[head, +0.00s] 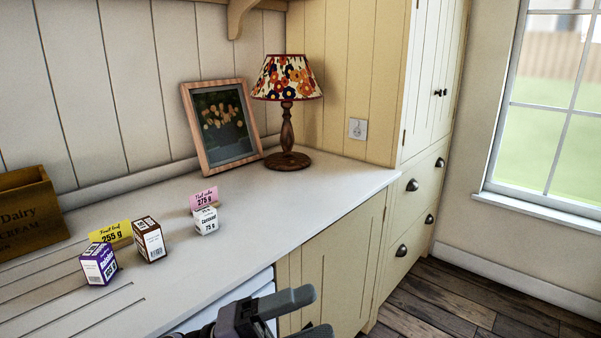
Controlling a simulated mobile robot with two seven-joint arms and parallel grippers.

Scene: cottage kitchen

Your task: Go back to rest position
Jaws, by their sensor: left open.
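My left gripper (312,313) shows at the bottom middle of the head view, in front of the counter's front edge. Its grey fingers are apart and nothing shows between them. The lower finger is partly cut off by the picture's bottom edge. The fingers are clear of the boxes on the counter. My right gripper is not in view.
The white counter (250,209) holds a purple box (98,264), a brown-and-white box (149,240), a small white box (206,221), yellow and pink labels, a wooden crate (28,215), a picture frame (222,127) and a lamp (287,78). The wooden floor (455,300) at right is clear.

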